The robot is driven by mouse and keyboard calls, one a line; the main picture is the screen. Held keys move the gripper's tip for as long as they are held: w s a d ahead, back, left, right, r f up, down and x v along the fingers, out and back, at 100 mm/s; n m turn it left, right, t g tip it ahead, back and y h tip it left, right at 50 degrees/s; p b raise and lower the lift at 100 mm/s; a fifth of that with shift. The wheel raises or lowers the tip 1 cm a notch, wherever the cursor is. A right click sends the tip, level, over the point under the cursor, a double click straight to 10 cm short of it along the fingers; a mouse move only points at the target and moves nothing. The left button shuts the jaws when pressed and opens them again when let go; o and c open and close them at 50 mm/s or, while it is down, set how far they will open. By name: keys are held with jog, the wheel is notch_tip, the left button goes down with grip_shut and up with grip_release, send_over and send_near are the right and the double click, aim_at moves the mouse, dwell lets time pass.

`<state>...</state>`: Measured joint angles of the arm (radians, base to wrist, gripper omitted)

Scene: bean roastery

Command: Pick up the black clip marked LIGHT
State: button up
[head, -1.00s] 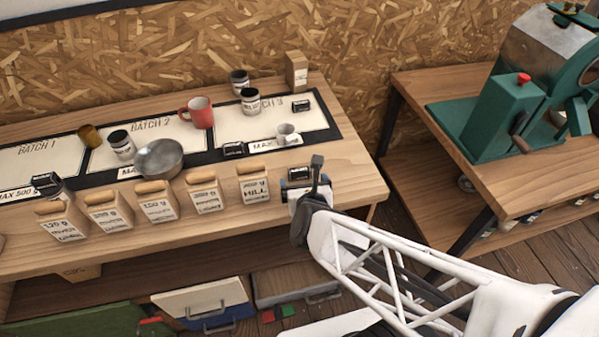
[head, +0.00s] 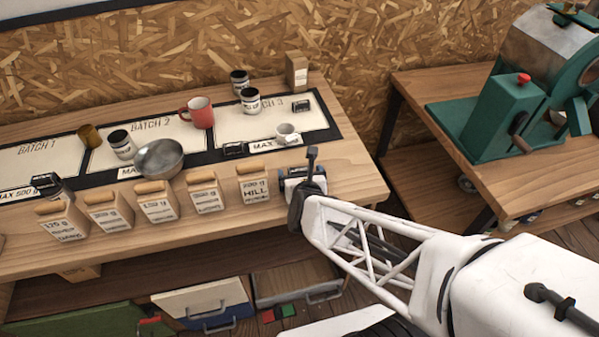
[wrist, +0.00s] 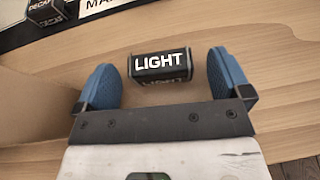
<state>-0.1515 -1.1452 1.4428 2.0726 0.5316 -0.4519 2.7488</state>
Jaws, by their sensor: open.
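The black clip marked LIGHT (wrist: 160,66) lies on the wooden table, its white lettering facing me in the wrist view. My gripper (wrist: 162,82) is open, with one blue finger to the left of the clip and one to the right. The clip sits between and slightly beyond the fingertips, with a gap on each side. In the head view my gripper (head: 300,180) is at the table's front right, and it largely hides the clip there.
A paper bag marked HILL (head: 254,185) stands close left of my gripper. A white cup (head: 287,134) and red mug (head: 200,113) stand behind. Bare table lies to the right.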

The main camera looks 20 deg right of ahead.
aim_at(301, 168)
dwell(0.3)
jog(key=c, duration=1)
jog(key=shift+r, duration=1.55)
jog(key=shift+s+r, duration=0.25)
jog(key=shift+s, duration=0.05)
jog(key=s+d+r, duration=0.1)
jog(key=s, duration=1.4)
jog(key=shift+s+r, duration=0.2)
